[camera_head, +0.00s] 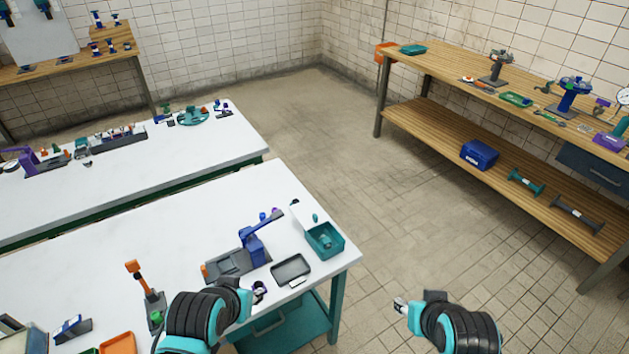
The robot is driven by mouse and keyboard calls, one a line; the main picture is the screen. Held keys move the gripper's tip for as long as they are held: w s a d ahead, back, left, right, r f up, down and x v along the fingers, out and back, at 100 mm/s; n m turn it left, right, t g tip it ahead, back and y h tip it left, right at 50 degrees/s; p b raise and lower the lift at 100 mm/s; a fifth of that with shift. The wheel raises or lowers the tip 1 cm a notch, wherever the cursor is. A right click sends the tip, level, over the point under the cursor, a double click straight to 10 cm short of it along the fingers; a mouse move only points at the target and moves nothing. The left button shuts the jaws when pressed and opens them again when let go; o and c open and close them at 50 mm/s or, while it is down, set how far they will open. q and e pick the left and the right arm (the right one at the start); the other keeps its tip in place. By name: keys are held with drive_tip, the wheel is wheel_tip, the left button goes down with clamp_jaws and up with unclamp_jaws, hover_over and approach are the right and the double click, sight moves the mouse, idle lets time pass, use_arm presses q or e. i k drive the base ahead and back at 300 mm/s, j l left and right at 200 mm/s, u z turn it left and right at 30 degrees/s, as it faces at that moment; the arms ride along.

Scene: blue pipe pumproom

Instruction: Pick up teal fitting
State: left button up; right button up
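A small teal fitting (324,241) lies inside a teal open bin (338,250) at the right corner of the near white table (190,218). A larger teal flanged pipe piece (526,182) lies on the lower shelf of the wooden bench at right. My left gripper (259,291) is over the near table's front part, left of the dark grey tray and apart from the bin. Its fingers are small and dark, and their opening is unclear. My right gripper (401,305) is over the floor, right of the table, with nothing visible in it; its opening is also unclear.
A blue clamp device (252,246) stands left of the bin, and a dark grey tray (291,269) lies before it. An orange-handled tool (144,277) stands further left. The wooden bench (465,95) is at right. The tiled floor between is clear.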

sight(325, 242)
drive_tip(key=k+u, duration=0.2)
drive_tip(key=k, duration=0.2)
drive_tip(key=k+j+u, duration=0.2)
drive_tip(key=k, duration=0.25)
drive_tip(key=k+j+u, duration=0.15)
drive_tip(key=k, duration=0.25)
drive_tip(key=i+l+u, duration=0.15)
drive_tip(key=u, duration=0.3)
drive_tip(key=i+l+u, duration=0.1)
drive_tip(key=l+u, duration=0.15)
drive_tip(key=u, duration=0.2)
drive_tip(key=l+u, duration=0.2)
drive_tip(key=u, duration=0.3)
drive_tip(key=l+u, duration=0.3)
drive_tip(key=u, duration=0.15)
drive_tip(key=l, duration=1.95)
drive_tip(key=k+l, duration=0.1)
drive_tip(key=l, duration=1.85)
